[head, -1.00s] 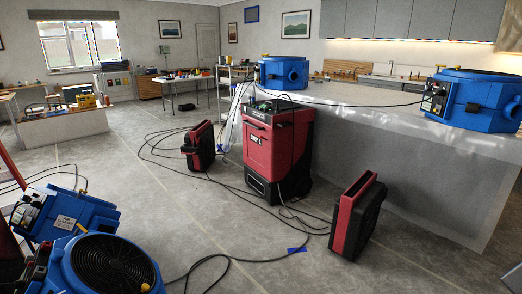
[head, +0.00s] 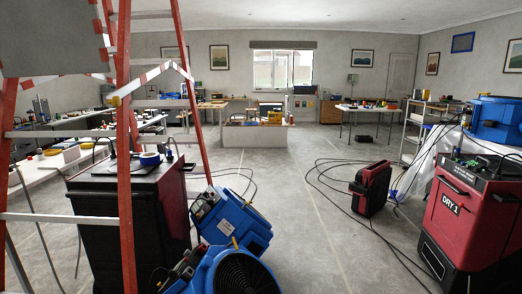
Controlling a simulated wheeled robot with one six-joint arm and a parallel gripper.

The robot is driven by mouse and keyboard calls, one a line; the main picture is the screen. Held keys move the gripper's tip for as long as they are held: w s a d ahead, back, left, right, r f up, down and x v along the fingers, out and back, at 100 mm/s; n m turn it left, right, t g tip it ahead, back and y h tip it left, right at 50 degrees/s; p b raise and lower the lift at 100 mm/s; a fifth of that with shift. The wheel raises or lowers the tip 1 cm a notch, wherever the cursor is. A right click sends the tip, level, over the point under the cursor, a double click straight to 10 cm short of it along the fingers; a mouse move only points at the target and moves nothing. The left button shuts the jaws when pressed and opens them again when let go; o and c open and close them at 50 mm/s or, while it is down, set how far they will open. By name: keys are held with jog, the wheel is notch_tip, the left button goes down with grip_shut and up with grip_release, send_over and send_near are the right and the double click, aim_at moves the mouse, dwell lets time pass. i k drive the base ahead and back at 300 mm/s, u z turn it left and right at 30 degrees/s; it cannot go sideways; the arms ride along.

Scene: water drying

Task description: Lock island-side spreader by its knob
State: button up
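A red stepladder (head: 124,190) with pale rungs stands close in front at the left of the head view, its legs apart. A red-and-white banded folding bar (head: 142,82) runs between its front and rear legs on the right side and bends upward in the middle, which looks like a spreader. A small yellow-orange knob-like piece (head: 116,101) sits at its front end. Another banded piece (head: 98,76) shows to the left, partly hidden. My gripper is not in view.
A black cabinet-like unit (head: 128,215) stands behind the ladder, with blue air movers (head: 232,222) beside it. A red dryer (head: 470,215) and a red-black unit (head: 371,188) stand at right, with cables on the floor. The middle floor is clear. A grey panel (head: 50,38) blocks the upper left.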

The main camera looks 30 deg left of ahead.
aim_at(114, 99)
jog(key=u, duration=1)
jog(key=i, duration=1.35)
jog(key=u, duration=0.9)
jog(key=i, duration=0.3)
jog(key=u, duration=0.05)
jog(key=k, duration=0.4)
jog(key=z, duration=0.55)
jog(key=i, duration=0.55)
jog(key=u, duration=0.6)
